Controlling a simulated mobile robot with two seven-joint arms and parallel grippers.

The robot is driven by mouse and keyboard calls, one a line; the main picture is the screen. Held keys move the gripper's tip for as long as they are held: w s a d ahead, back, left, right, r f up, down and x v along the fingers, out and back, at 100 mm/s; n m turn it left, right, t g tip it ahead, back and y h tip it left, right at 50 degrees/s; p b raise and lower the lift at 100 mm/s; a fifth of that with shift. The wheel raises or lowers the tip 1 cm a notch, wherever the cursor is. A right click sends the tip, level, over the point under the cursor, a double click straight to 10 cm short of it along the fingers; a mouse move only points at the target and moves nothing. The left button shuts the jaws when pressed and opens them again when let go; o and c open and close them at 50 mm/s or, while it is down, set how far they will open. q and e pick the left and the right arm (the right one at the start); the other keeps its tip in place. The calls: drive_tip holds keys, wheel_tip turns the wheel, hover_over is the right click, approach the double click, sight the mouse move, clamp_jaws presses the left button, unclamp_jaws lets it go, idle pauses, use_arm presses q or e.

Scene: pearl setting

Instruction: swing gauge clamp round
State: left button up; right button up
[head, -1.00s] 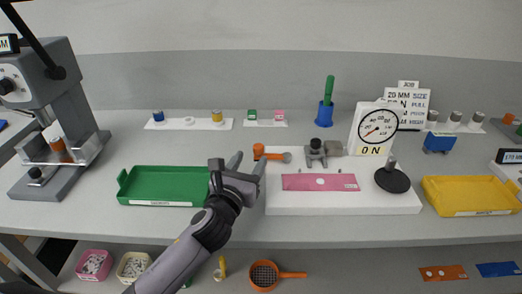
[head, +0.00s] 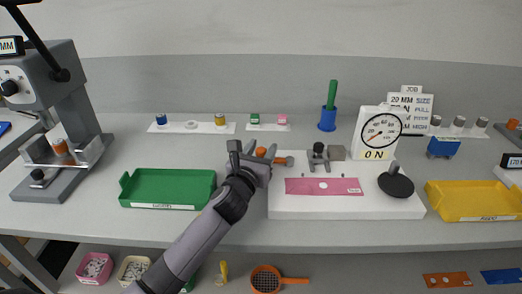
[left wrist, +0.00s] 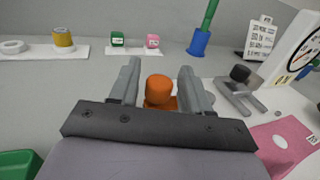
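An orange-knobbed arm (head: 261,152) stands at the left back of the white board (head: 300,205). Its orange knob (left wrist: 158,92) also shows in the left wrist view. A grey clamp with a black knob (head: 318,157) stands to its right, also in the left wrist view (left wrist: 240,88). I cannot tell which part is called the gauge clamp. My left gripper (head: 254,152) is open, with one finger on each side of the orange knob and small gaps visible. My right gripper is not in view.
A pink plate (head: 324,187) lies on the board, with a black disc (head: 396,183) to its right. A green tray (head: 167,188) is left of my arm; a yellow tray (head: 474,202) is at the right. A blue pot with a green handle (head: 328,115) stands behind.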

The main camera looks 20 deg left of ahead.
use_arm(q)
clamp_jaws()
drive_tip(key=shift+s+d+f+n+y+b, duration=0.1)
drive_tip(key=shift+s+d+n+y+b, duration=0.1)
drive_tip(key=shift+n+y+b, duration=0.25)
drive_tip(key=shift+s+n+y, duration=0.3)
drive_tip(key=shift+n+y, duration=0.05)
drive_tip(key=shift+y, duration=0.4)
drive_tip(key=shift+o, duration=1.2)
unclamp_jaws()
drive_tip(key=shift+s+d+p, duration=0.15)
drive_tip(key=shift+s+p, duration=0.05)
drive_tip(key=shift+s, duration=1.6)
drive_tip(key=shift+s+d+p, duration=0.15)
drive_tip(key=shift+s, duration=1.6)
